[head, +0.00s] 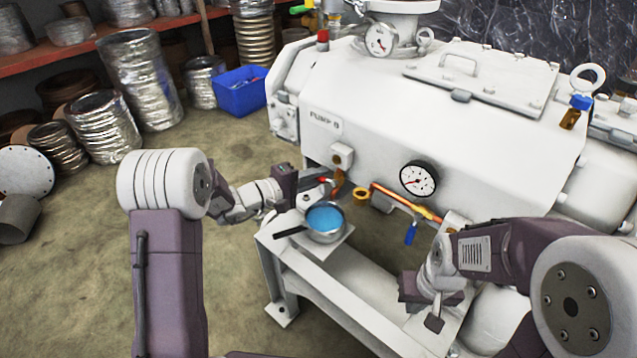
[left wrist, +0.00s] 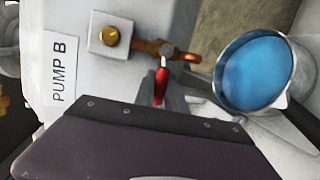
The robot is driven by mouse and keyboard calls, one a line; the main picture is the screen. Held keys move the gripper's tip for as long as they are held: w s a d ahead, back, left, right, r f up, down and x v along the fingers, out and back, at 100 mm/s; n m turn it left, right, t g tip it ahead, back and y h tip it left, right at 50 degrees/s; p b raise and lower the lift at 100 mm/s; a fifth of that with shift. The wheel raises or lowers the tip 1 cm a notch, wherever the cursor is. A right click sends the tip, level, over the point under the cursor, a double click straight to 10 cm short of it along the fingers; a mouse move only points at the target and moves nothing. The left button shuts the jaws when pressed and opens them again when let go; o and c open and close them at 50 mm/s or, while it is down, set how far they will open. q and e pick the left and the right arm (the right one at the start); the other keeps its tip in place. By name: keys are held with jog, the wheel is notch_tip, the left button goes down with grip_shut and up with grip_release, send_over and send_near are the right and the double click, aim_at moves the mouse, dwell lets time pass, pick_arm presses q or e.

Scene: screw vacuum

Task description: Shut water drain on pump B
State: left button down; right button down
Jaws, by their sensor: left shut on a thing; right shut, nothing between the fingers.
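Pump B is the large white housing (head: 440,120), and its label (left wrist: 62,70) shows in the left wrist view. A copper drain pipe with a small valve (left wrist: 165,50) comes out of a brass fitting (left wrist: 111,36) on its side. The valve has a red lever (left wrist: 161,84). My left gripper (head: 318,183) is at this valve, shut on the red lever; its fingers (left wrist: 162,92) partly hide the lever. My right gripper (head: 432,308) is shut and empty, low at the right, apart from the valve.
A pan of blue liquid (head: 325,222) stands on the white frame (head: 350,243) just below the drain; it also shows in the left wrist view (left wrist: 256,74). A gauge (head: 418,179) and a blue-handled valve (head: 411,233) are further right. Open floor (head: 80,260) lies left.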

dwell(0.4)
pick_arm(q)
jog(key=c, duration=1.4)
grip_release()
jog(key=shift+r, duration=0.1)
jog(key=shift+a, duration=0.1)
jog(key=p+v, duration=0.2)
jog(key=v, duration=0.7)
jog(key=shift+s+p, duration=0.1)
jog(key=shift+p, duration=0.25)
